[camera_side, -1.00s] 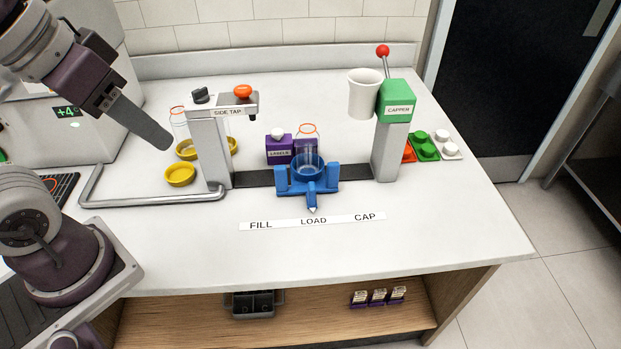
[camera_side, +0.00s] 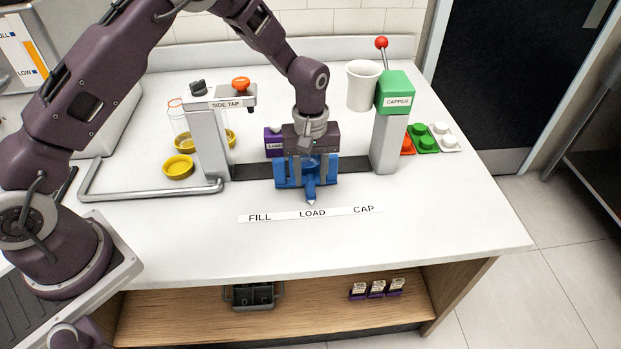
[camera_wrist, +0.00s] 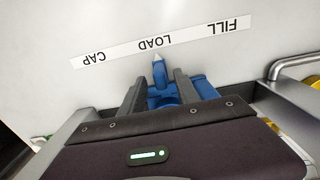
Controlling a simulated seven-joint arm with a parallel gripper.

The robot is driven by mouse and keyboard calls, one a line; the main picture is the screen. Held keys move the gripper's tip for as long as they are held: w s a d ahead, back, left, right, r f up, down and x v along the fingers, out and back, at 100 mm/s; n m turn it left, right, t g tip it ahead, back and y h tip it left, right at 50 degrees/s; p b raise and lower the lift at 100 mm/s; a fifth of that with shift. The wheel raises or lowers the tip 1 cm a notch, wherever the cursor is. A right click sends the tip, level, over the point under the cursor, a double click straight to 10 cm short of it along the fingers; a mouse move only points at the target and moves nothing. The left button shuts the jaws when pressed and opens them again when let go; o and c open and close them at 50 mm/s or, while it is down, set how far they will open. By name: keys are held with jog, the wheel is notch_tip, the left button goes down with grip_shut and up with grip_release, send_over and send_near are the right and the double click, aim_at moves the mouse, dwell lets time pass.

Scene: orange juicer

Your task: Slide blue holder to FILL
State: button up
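The blue holder (camera_side: 283,174) sits on the dark rail at LOAD, its pointed front tip (camera_side: 311,198) above that word on the label strip (camera_side: 285,215). My gripper (camera_side: 310,172) points down over the holder, its two fingers apart and reaching down to its front part. In the wrist view, blue parts of the holder (camera_wrist: 162,92) and its tip show between the fingers, with more blue beside the right finger. Whether the fingers touch the holder is hard to see. The clear bottle seen in the holder earlier is hidden behind my gripper.
The side tap (camera_side: 212,135) stands left of the holder, at the FILL end of the rail (camera_side: 250,173). The green capper (camera_side: 397,92) with a white cup (camera_side: 363,85) stands right. A purple label box (camera_side: 273,140) is behind. The rail between holder and tap is clear.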

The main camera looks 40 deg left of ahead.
jog(key=shift+f, duration=0.95)
jog(key=shift+c, duration=0.5)
grip_shut()
jog(key=shift+r, duration=0.1)
